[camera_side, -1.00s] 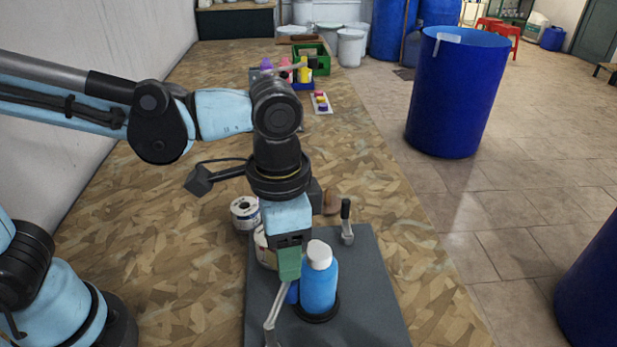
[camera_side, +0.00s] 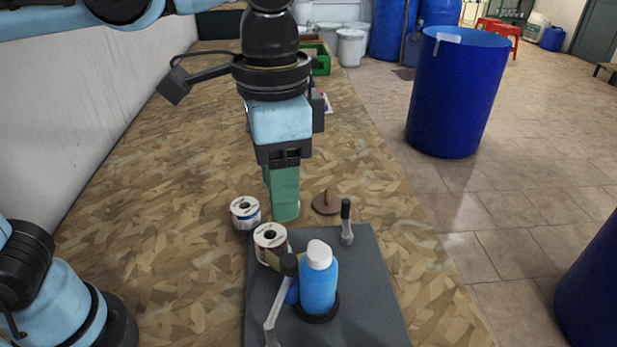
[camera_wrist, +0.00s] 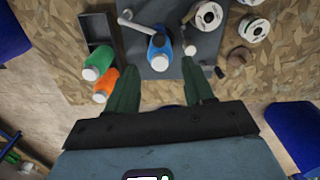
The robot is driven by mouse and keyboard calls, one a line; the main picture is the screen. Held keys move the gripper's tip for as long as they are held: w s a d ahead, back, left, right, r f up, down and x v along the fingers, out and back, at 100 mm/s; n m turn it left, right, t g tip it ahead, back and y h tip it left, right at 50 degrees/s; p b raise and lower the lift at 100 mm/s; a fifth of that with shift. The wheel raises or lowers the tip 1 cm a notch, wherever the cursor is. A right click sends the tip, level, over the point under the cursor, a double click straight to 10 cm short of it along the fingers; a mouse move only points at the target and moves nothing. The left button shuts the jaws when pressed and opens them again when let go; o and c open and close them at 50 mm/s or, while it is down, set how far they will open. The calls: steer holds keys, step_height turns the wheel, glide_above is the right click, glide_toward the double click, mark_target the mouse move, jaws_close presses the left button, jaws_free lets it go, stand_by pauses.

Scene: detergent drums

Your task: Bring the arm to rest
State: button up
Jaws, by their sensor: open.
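My gripper (camera_side: 284,212) has green fingers and hangs pointing down above the bench (camera_side: 160,215), behind the dark grey plate. In the wrist view its two fingers (camera_wrist: 160,60) stand well apart with nothing held between them. A blue bottle with a white cap (camera_side: 318,283) stands upright on the grey plate (camera_side: 370,305), in a dark ring. The bottle also shows in the wrist view (camera_wrist: 160,48), beyond the fingertips. My gripper is apart from the bottle.
Lever handles (camera_side: 346,222) (camera_side: 283,295) rise from the plate. A brown knobbed disc (camera_side: 327,203) lies behind it. The wrist view shows green (camera_wrist: 99,60) and orange (camera_wrist: 105,84) bottles near a dark tray (camera_wrist: 98,32).

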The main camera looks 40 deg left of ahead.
steer(key=w+a+f+n+t, duration=0.1)
steer(key=a+f+n+t, duration=0.2)
steer(key=a, duration=0.6)
steer(key=w+a+f+n+t, duration=0.2)
steer(key=a+f+n+t, duration=0.2)
steer(key=a+f, duration=0.3)
steer(key=a, duration=0.2)
steer(key=shift+a, duration=0.4)
